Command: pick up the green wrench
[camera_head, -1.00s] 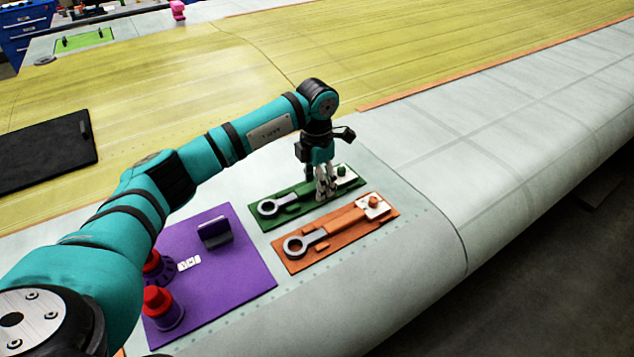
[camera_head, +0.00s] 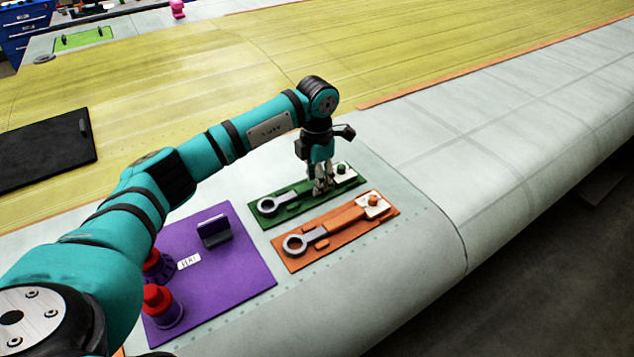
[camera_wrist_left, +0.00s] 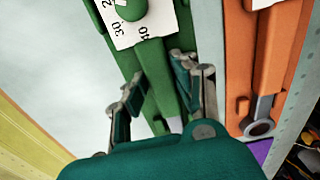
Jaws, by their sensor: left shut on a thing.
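The green wrench (camera_head: 289,199) lies in its green holder (camera_head: 263,222) on the pale wing surface, its grey ring end to the left. My left gripper (camera_head: 322,189) points down over its handle, near the white dial plate with the green knob (camera_head: 342,169). In the left wrist view the gripper's fingers (camera_wrist_left: 157,88) stand on either side of the green handle (camera_wrist_left: 154,62), shut on it. The wrench still lies along the holder, and I see no gap under it. The fingers hide part of the handle. My right gripper is not in view.
An orange wrench (camera_head: 346,220) lies in its orange holder (camera_head: 290,267) close in front. A purple mat (camera_head: 232,283) with red-capped items (camera_head: 159,302) and a dark upright block (camera_head: 214,232) is at the left. A black mat (camera_head: 45,155) lies farther left. The wing drops off at the right.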

